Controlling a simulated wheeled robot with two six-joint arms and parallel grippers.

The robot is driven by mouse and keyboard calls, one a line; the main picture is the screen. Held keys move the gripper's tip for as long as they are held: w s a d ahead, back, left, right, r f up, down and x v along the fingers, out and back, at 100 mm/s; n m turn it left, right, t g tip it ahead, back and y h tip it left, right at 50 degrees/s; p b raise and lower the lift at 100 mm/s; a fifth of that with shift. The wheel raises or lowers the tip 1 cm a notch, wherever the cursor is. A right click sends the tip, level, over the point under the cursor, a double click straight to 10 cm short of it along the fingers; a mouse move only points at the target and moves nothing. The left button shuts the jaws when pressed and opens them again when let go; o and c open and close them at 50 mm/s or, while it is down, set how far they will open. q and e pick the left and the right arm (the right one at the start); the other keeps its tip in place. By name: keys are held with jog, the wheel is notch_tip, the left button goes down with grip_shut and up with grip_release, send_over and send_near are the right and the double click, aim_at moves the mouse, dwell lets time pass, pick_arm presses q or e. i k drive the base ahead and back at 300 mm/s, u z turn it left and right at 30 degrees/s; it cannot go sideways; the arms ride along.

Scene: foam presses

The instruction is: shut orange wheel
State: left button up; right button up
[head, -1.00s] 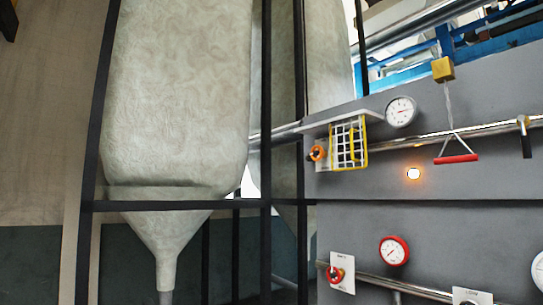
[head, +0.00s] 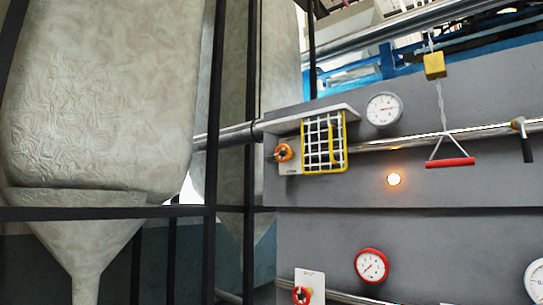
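An orange wheel (head: 283,152) sits on a white plate on the upper grey panel, just left of a yellow-edged wire cage (head: 323,142). A second wheel, red-orange (head: 301,295), sits on a white plate (head: 309,281) at the bottom edge of the head view, partly cut off. The lettering on both plates is too small to read. Neither of my grippers shows in the head view.
A red pull handle (head: 450,162) hangs from a yellow block (head: 434,66). A black lever (head: 524,140) is on the upper pipe. A white gauge (head: 384,110), a red-rimmed gauge (head: 371,266) and a lit lamp (head: 394,179) are on the panel. Black frame posts (head: 210,180) stand before large pale bags (head: 100,100).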

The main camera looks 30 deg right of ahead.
aim_at(283, 154)
jog(key=z, duration=0.25)
jog(key=i, duration=0.65)
jog(key=z, duration=0.45)
